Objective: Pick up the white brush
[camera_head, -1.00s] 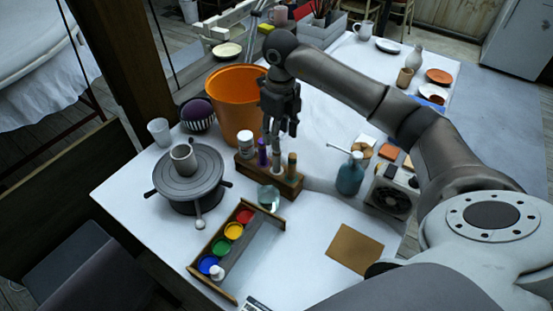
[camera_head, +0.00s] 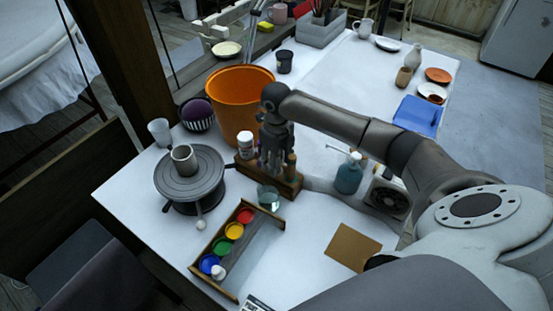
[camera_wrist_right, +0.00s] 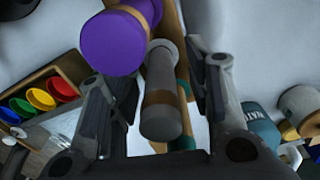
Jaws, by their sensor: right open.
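The white brush appears as a pale grey, round-ended handle (camera_wrist_right: 162,108) in the right wrist view, seen nearly end-on; I cannot tell for sure that it is the white one. It stands in the wooden holder (camera_head: 289,188), where my gripper hides it in the head view. My right gripper (camera_head: 271,168) points down over the holder. In the wrist view its open fingers (camera_wrist_right: 163,88) are on either side of the grey handle, with gaps visible. My left gripper is not in view.
A purple handle (camera_wrist_right: 112,42) stands close beside the grey one. A white jar (camera_head: 245,142) is at the holder's left end. A glass (camera_head: 268,195), a paint tray (camera_head: 225,285), an orange bucket (camera_head: 238,100) and a blue bottle (camera_head: 349,174) are nearby.

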